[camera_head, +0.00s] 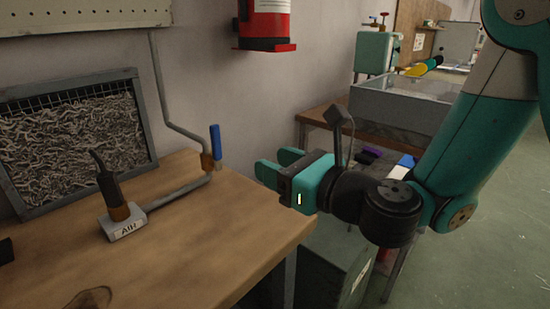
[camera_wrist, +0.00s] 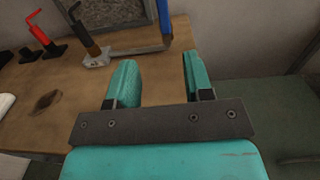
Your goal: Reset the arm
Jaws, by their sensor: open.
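My gripper (camera_head: 280,169) is teal with two fingers and points left, beside the right edge of the wooden bench (camera_head: 200,246) in the head view. It is open. In the wrist view, my gripper (camera_wrist: 155,82) shows its two fingers apart with nothing between them. My arm reaches in from the upper right, bent at the wrist. No part of the gripper visibly touches the bench.
An AIR fixture (camera_head: 125,226) with a black nozzle and a pipe with a blue handle (camera_head: 215,145) stand on the bench. A red handle (camera_wrist: 38,33) shows in the wrist view. A grey bin (camera_head: 330,262) stands below; a grey tub (camera_head: 400,108) is behind.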

